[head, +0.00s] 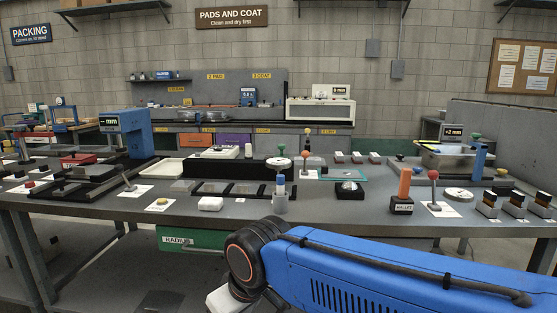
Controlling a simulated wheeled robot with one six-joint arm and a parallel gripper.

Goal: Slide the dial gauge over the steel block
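What looks like the dial gauge (278,163), a pale round disc with a green knob above it, stands near the middle of the bench in the head view. It is upright, and a blue and grey post (280,199) stands directly in front of it. I cannot tell for sure which piece is the steel block. A small dark block with a shiny top (349,190) sits to the right, apart from the gauge. My blue arm crosses the lower right foreground and bends down at a black joint. My gripper's fingers are not in view.
A long black block (225,166) lies behind the post. An orange-handled mallet (403,190) and a red-knobbed stand (433,190) are on the right. The grey bench top (325,211) has bare patches near its front edge.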

